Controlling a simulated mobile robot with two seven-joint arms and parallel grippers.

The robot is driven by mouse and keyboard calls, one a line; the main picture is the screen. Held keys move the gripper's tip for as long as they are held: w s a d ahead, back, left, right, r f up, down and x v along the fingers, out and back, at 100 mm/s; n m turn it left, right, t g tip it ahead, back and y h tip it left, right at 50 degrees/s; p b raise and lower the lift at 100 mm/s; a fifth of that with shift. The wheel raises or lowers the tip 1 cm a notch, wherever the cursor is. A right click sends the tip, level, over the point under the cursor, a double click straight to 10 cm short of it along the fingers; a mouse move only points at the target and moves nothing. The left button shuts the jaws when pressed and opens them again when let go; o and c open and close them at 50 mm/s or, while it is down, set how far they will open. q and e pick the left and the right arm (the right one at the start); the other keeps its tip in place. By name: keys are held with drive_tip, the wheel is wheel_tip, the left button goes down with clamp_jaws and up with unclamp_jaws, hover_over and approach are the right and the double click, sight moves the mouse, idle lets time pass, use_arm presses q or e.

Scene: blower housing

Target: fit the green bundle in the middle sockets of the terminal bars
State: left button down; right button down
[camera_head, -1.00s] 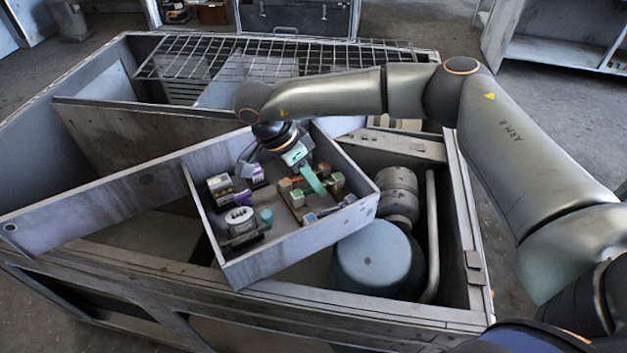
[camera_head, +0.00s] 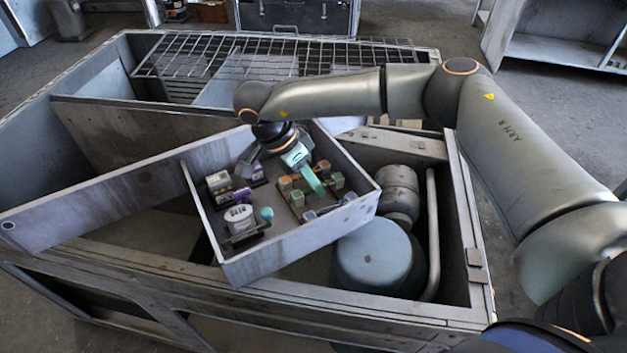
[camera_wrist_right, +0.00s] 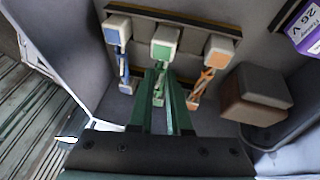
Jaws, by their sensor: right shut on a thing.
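My right gripper (camera_head: 313,181) reaches down into the grey open box from above. In the right wrist view its two dark green fingers (camera_wrist_right: 161,78) are shut on the green bundle (camera_wrist_right: 159,86). The bundle lies in line with the green-faced middle socket (camera_wrist_right: 164,43) of the far terminal bar (camera_wrist_right: 185,16); I cannot tell whether it touches or is seated. A blue bundle (camera_wrist_right: 122,62) runs from the left socket (camera_wrist_right: 116,30), and an orange bundle (camera_wrist_right: 204,80) from the right socket (camera_wrist_right: 219,51). The near bar is mostly hidden by my gripper. My left gripper is not in view.
The open box (camera_head: 275,262) has raised walls close around the gripper. Inside it, a white cylinder (camera_head: 238,218), a teal knob (camera_head: 267,214) and purple-labelled blocks (camera_head: 243,197) stand to the left. A brown block (camera_wrist_right: 255,95) is right of the bundles.

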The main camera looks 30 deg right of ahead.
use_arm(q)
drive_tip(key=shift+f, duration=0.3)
use_arm(e)
drive_tip(key=shift+f, duration=0.4)
drive_tip(key=c, duration=0.8)
unclamp_jaws()
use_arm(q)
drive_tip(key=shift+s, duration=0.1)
use_arm(e)
drive_tip(key=v, duration=0.2)
drive_tip(key=shift+w+a+r+b, duration=0.1)
drive_tip(key=shift+r+b, duration=0.15)
drive_tip(key=shift+b, duration=0.05)
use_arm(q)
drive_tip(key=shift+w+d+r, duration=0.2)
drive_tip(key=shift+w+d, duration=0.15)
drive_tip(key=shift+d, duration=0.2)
use_arm(e)
drive_tip(key=v, duration=1)
